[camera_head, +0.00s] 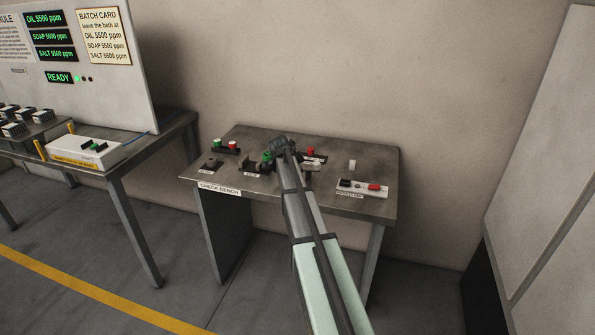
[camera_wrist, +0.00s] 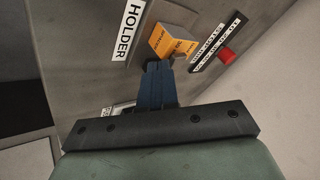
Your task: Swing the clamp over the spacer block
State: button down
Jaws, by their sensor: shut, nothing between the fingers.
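In the wrist view, an orange block with printed lettering (camera_wrist: 172,42), which looks like the spacer block, lies just beyond my fingertips. My gripper (camera_wrist: 158,68) is shut and empty, its dark blue fingers together near the block's lower edge. I cannot tell whether they touch it. A dark bar with a white lettered strip and a red piece (camera_wrist: 227,55) lies right of the block. I cannot tell whether this is the clamp. In the head view, my arm reaches over the middle of the check bench (camera_head: 240,135) and hides the fingertips and the block.
A "HOLDER" label (camera_wrist: 128,25) is left of the block. The bench's right back is mostly clear.

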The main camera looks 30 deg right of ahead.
jog(key=shift+s, duration=0.1)
jog(key=s+a, duration=0.1)
jog(key=s, duration=0.1)
jog(key=s+a, duration=0.1)
jog(key=s, duration=0.1)
jog(key=shift+a, duration=0.3)
jog(key=w+v, duration=0.2)
jog(key=v, duration=0.7)
jog(key=shift+a+r, duration=0.4)
jog(key=shift+r, duration=0.05)
